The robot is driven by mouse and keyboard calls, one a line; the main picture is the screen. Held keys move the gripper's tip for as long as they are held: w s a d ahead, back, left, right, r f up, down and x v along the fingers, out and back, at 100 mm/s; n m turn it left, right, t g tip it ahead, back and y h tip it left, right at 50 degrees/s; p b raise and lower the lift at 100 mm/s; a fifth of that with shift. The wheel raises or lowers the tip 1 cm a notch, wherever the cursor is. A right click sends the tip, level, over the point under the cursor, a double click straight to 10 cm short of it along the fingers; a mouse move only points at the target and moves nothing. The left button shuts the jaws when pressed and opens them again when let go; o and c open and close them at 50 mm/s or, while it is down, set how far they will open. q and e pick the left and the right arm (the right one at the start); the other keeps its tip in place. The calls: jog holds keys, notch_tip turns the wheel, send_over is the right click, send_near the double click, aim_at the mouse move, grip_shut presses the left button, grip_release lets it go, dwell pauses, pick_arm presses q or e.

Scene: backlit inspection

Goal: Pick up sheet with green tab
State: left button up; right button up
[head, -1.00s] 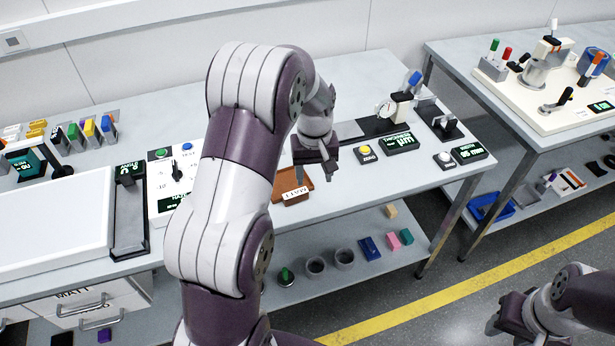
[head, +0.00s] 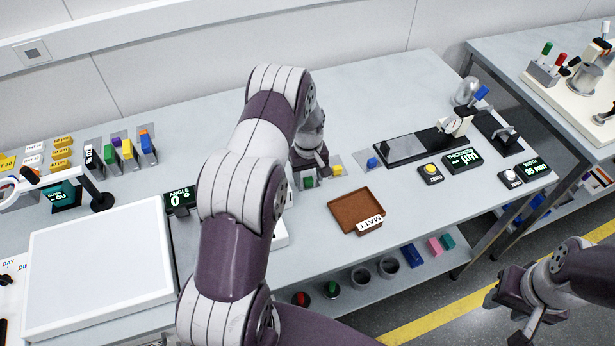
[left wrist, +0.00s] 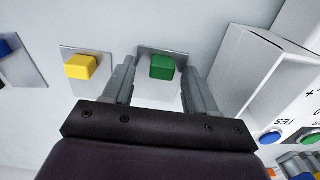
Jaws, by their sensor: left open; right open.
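A sheet with a green tab (left wrist: 160,67) lies flat on the table in the left wrist view; the tab shows between the two fingers. Its green tab also shows in the head view (head: 309,183), just below my left gripper (head: 311,166). That gripper is open, with its fingers (left wrist: 159,76) on either side of the tab; I cannot tell whether they touch the sheet. A sheet with a yellow tab (left wrist: 80,66) lies beside it, and one with a blue tab (head: 372,162) lies further right. My right gripper (head: 514,300) is open and empty at the lower right, off the table.
A brown tray (head: 352,207) marked MATT is right of the green tab. A white box (left wrist: 268,75) stands close to the right finger in the wrist view. A rack of coloured-tab pieces (head: 122,152) and a white light panel (head: 98,265) are at left. The back of the table is clear.

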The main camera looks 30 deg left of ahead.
pick_arm(q)
jog(key=shift+a+f, duration=0.1)
jog(key=shift+a, duration=0.1)
jog(key=c, duration=0.9)
jog(key=shift+d, duration=0.2)
grip_shut()
jog(key=shift+a, duration=0.1)
pick_arm(e)
jog(key=shift+a, duration=0.15)
